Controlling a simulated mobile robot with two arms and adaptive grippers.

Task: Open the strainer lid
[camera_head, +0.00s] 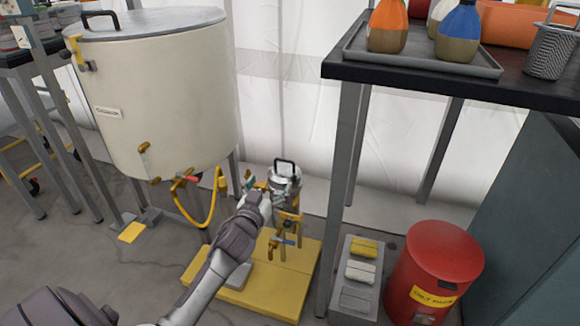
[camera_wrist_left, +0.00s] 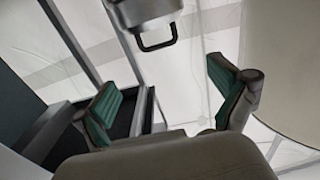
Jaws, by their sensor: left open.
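The strainer (camera_head: 284,184) is a small metal canister on a brass-coloured stand, with a lid on top that carries a black loop handle (camera_head: 285,167). The lid looks closed. My left gripper (camera_head: 252,184) is just left of the strainer, and its arm hides part of the stand. In the left wrist view my left gripper (camera_wrist_left: 163,92) is open, with green pads spread apart and nothing between them. The metal strainer top (camera_wrist_left: 148,10) and its black handle (camera_wrist_left: 158,42) show at the upper edge there, beyond the fingers and apart from them. My right gripper is not in view.
A large cream tank (camera_head: 165,95) with taps and a yellow hose (camera_head: 207,208) stands left. The strainer's stand is on a yellow platform (camera_head: 265,285). A dark-topped table (camera_head: 420,75), a grey tray with blocks (camera_head: 357,285) and a red bin (camera_head: 435,270) are right.

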